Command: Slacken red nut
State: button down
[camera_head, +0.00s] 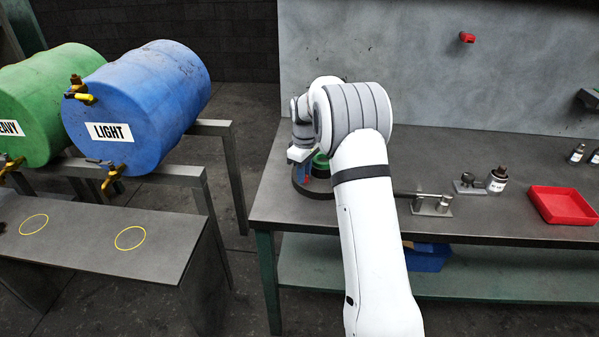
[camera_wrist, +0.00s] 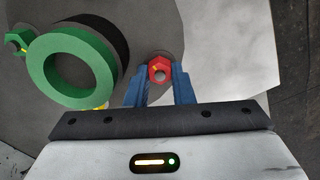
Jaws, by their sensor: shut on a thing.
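A green ring (camera_wrist: 47,66) stands just left of the nut on a dark round body, and a green nut (camera_wrist: 19,41) shows farther left. In the head view my arm covers most of this spot; a green part (camera_head: 320,162) and a bit of blue show beside my wrist on a dark round base (camera_head: 313,188).
The bench (camera_head: 275,205) carries a metal fixture (camera_head: 433,204), a small bottle (camera_head: 497,179) and a red tray (camera_head: 565,205) to the right. A blue bin (camera_head: 428,258) sits on the lower shelf. Blue (camera_head: 140,105) and green (camera_head: 45,100) drums lie on a rack at left.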

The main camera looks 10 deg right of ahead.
jog(key=shift+w+d+r+n, duration=0.1)
jog(key=shift+w+n, duration=0.05)
jog(key=shift+n, duration=1.45)
jog(key=c, duration=1.5)
grip_release()
jog(key=shift+w, duration=0.1)
jog(key=shift+r, duration=3.75)
